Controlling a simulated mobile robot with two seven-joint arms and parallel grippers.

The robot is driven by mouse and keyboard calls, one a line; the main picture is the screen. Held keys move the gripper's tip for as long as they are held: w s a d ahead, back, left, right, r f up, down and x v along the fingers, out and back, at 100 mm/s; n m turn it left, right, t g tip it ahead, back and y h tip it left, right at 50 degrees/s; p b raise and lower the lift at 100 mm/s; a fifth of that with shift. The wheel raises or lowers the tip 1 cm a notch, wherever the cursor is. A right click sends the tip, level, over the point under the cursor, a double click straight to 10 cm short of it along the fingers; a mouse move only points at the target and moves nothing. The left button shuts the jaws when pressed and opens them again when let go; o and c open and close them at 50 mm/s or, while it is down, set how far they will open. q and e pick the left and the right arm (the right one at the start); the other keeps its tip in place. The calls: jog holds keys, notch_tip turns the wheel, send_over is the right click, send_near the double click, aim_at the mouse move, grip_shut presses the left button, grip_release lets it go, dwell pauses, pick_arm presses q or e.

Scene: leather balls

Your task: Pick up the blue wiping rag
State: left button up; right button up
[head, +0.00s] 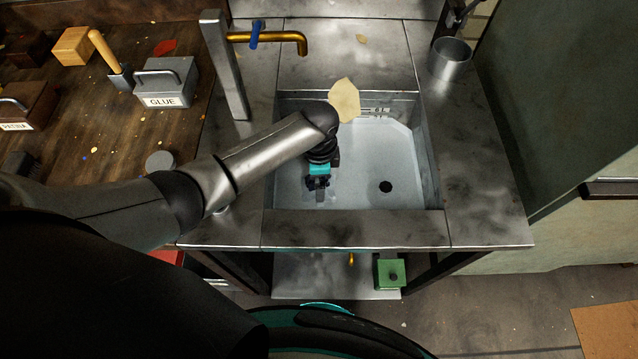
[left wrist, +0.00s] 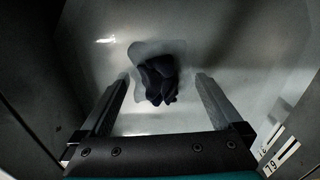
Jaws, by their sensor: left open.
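The wiping rag (left wrist: 157,80) is a crumpled, dark bluish cloth in the left wrist view. It lies on the pale bottom of the sink (head: 350,201), with a wet-looking patch around it. My left gripper (head: 318,190) reaches down into the left part of the sink. In the left wrist view its two fingers are spread apart and the rag appears between and just beyond their tips, not clamped. In the head view the rag is hidden by my gripper or too dark to make out. My right gripper is not in view.
Sink walls and a metal rim (head: 350,224) surround my gripper. A brass tap (head: 285,37) and a metal cup (head: 450,60) are at the back. A pale scrap (head: 344,100) shows beside my wrist. A grey GLUE box (head: 167,82) stands left. The sink's right side is clear.

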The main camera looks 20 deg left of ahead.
pick_arm(q)
jog(key=shift+f, duration=0.1)
jog(key=c, duration=1.1)
